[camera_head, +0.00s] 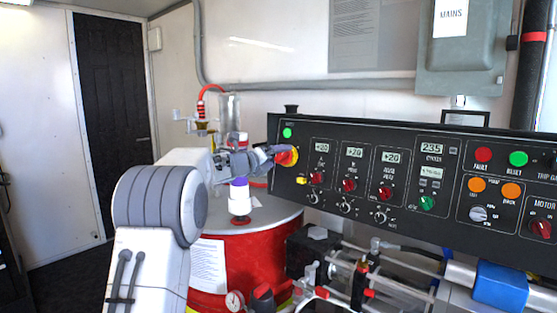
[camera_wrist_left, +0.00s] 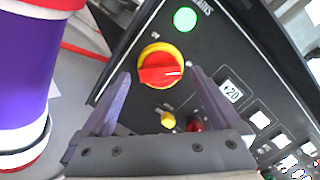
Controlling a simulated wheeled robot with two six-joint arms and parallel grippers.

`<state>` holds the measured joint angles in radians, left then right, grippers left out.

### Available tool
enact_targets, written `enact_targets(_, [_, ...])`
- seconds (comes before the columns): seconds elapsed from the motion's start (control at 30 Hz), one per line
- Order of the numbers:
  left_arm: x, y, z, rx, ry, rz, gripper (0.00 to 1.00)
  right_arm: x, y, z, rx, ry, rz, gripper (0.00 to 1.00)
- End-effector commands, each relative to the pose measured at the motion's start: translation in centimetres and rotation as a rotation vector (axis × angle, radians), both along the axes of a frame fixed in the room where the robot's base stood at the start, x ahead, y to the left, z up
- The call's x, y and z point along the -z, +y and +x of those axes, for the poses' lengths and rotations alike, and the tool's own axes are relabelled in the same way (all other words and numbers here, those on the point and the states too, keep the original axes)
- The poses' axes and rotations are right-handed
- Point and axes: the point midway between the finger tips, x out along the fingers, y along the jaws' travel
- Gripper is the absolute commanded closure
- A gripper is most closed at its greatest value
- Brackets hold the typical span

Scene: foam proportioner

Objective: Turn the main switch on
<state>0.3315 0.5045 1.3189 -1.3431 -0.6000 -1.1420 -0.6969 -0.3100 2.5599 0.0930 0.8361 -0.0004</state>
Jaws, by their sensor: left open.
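The main switch (camera_wrist_left: 160,68) is a red rotary knob on a yellow round base on the black control panel (camera_head: 330,215). In the head view the switch (camera_head: 288,157) shows at the panel's left end, partly hidden by my left gripper (camera_head: 277,152). In the left wrist view my left gripper (camera_wrist_left: 158,88) is open, its two purple-grey fingers on either side of the switch, with gaps between them and the knob. I cannot tell whether the fingertips touch the panel. A green lamp (camera_wrist_left: 185,19), labelled mains, sits above the switch. My right gripper is not in view.
A red drum (camera_head: 245,262) stands left of the panel, with a purple and white container (camera_head: 240,198) on its lid, close to my left wrist. A yellow knob (camera_wrist_left: 168,119) lies just below the switch. Pipes and a blue motor (camera_head: 500,286) fill the space under the panel.

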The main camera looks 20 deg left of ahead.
Motion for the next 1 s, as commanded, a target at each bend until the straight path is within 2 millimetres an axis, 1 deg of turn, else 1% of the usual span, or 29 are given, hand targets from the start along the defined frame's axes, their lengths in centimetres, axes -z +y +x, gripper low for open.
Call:
enact_targets(0.03, [0.1, 0.3, -1.0, -0.003, -0.002, 0.0, 0.03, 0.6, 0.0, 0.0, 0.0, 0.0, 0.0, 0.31])
enact_targets(0.2, [-0.2, 1.2, -4.4, -0.005, -0.001, 0.001, 0.03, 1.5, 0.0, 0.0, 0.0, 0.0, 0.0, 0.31])
enact_targets(0.3, [-0.3, 1.7, -6.2, -0.004, 0.0, 0.001, 0.03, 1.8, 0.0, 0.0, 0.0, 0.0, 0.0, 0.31])
enact_targets(0.43, [-0.5, 2.1, -7.8, -0.003, 0.0, 0.001, 0.03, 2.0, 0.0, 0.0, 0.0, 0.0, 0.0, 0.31])
enact_targets(0.6, [-0.6, 2.3, -8.8, -0.002, 0.001, 0.0, 0.03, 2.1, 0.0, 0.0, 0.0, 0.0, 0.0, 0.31])
enact_targets(1.0, [-0.6, 2.3, -8.8, -0.001, 0.001, 0.001, 0.03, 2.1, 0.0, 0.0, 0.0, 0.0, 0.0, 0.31])
